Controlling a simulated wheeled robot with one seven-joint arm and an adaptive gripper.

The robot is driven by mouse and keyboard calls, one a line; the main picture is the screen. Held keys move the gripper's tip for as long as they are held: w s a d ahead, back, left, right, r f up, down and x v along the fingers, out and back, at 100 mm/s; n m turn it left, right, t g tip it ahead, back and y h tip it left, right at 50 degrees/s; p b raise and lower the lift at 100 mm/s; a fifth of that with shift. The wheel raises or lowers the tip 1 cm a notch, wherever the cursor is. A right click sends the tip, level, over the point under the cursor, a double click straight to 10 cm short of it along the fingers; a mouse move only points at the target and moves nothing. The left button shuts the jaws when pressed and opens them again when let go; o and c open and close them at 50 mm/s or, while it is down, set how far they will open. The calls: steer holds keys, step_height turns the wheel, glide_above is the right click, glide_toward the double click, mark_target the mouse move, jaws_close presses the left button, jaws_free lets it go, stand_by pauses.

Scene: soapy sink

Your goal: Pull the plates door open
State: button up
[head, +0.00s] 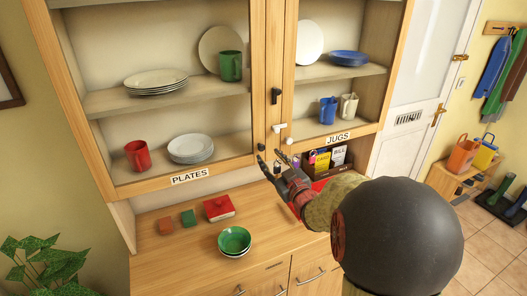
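The plates door (257,60) is the left, wood-framed door of the wall cupboard. It looks shut, and the "PLATES" label (189,177) is on the wood at its foot. A dark handle (276,95) and a pale handle (280,128) are on the middle uprights; I cannot tell which door each belongs to. My gripper (269,164) is just below the cupboard's lower edge, near the door's bottom right corner. Its dark fingers point up and left. They are small here, and I cannot tell their gap or whether they touch anything. My arm hides part of the counter.
Plates and mugs stand on the shelves. The "JUGS" side (338,138) is to the right. Below, the counter (170,250) holds green bowls (234,240), a red box (219,207) and small blocks. Packets (338,156) stand behind my gripper. A plant (45,262) is at lower left.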

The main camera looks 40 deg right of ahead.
mark_target(262, 149)
steer(key=x, duration=0.6)
steer(key=shift+w+d, duration=0.1)
steer(key=shift+w, duration=0.05)
steer(key=shift+c, duration=1)
steer(key=c, duration=0.7)
jaws_close()
